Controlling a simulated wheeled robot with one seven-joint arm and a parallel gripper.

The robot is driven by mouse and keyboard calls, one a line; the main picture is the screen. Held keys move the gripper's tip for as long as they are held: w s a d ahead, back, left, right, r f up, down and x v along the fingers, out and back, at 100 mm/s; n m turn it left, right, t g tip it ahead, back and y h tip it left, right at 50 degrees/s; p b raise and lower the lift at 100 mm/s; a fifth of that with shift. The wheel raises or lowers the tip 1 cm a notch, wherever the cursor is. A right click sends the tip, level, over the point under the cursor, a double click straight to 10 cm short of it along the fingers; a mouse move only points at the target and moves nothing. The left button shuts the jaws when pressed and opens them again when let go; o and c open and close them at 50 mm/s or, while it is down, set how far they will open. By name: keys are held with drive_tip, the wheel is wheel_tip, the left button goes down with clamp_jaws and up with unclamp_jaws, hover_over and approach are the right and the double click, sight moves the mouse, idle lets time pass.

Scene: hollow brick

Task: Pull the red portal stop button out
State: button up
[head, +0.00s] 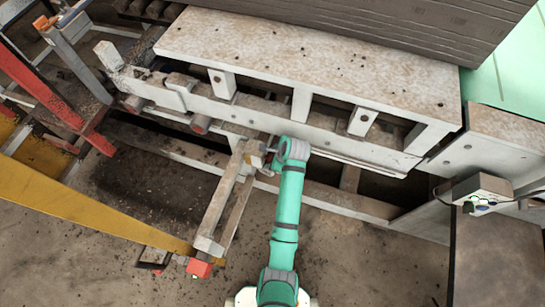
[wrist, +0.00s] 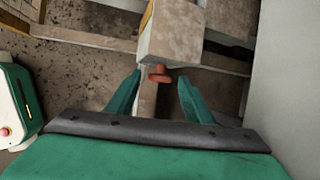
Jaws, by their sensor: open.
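The red stop button (wrist: 158,74) sticks out of the near face of a pale, dusty box (wrist: 170,38) in the wrist view. My gripper (wrist: 160,79) is open, with one green finger on each side of the button. The fingertips are near the button's level, and I see gaps between it and both fingers. In the head view the box (head: 252,158) sits at the upper end of a pale post frame, right beside the end of my arm. The button cannot be made out clearly there, and my fingers are mostly hidden.
A yellow beam (head: 90,212) and red rail (head: 45,85) lie to the left. Another control box with buttons (head: 482,187) is at the right. Bare floor (head: 370,270) is open at lower right.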

clamp_jaws()
drive_tip(key=shift+s+d, duration=0.2)
drive_tip(key=shift+d, duration=0.25)
unclamp_jaws()
drive_tip(key=shift+d, duration=0.1)
drive_tip(key=v, duration=1)
drive_tip(key=shift+r, duration=0.4)
drive_tip(key=shift+d, duration=0.1)
